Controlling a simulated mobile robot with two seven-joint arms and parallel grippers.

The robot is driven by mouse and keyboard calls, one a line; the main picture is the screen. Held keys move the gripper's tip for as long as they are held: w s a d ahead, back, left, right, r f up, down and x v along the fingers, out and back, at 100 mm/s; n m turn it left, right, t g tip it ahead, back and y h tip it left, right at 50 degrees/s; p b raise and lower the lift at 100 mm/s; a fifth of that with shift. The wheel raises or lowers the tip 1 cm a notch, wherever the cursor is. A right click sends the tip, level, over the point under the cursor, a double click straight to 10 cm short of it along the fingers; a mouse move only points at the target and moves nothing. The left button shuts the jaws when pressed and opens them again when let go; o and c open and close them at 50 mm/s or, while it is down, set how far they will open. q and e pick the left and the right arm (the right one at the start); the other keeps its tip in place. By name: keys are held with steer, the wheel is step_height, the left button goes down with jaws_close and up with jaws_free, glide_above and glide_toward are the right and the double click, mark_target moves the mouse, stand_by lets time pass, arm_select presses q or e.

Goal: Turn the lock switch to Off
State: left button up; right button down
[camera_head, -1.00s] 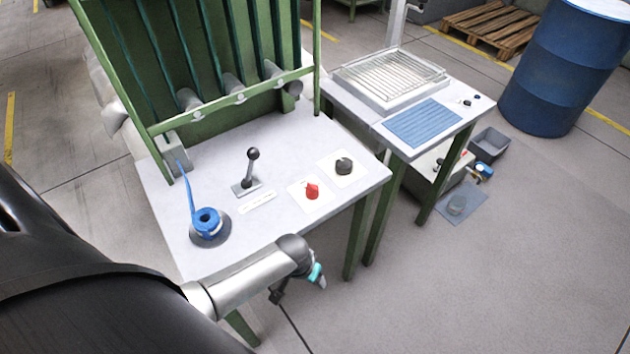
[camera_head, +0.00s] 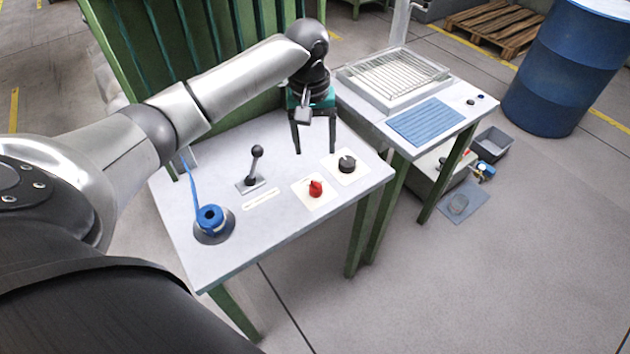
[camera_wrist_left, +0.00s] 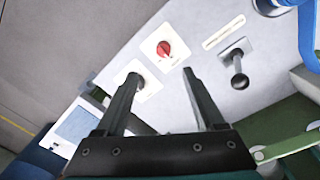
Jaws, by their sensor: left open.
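Two rotary switches on white plates sit near the right front of the light table: a red knob (camera_head: 315,188) and a black knob (camera_head: 347,164). I cannot tell from any readable label which is the lock switch. My left gripper (camera_head: 315,148) points down above the table, behind and left of the black knob, open and empty. In the left wrist view the open fingers (camera_wrist_left: 161,75) frame the area by the switches. There the red knob (camera_wrist_left: 164,48) shows clearly beyond the fingers, and the black knob (camera_wrist_left: 137,69) is partly hidden by the left finger. My right gripper is not in view.
A black ball-topped lever (camera_head: 255,165) and a blue spool (camera_head: 210,217) stand left of the switches on the table (camera_head: 260,240). The green machine frame (camera_head: 100,40) rises behind. A side table with a blue mat (camera_head: 425,121) stands to the right.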

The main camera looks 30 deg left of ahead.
mark_target(315, 183)
arm_select(q)
steer(key=shift+n, duration=0.3)
steer(key=f+b, duration=0.1)
steer(key=f, duration=0.3)
steer(key=f+b, duration=0.2)
steer(key=f, duration=0.3)
steer(key=f+b, duration=0.1)
steer(key=f, duration=0.3)
steer(key=shift+w+a+f, duration=0.15)
steer(key=shift+w+f, duration=0.15)
steer(key=shift+f, duration=0.05)
steer(key=shift+c, duration=0.3)
jaws_close()
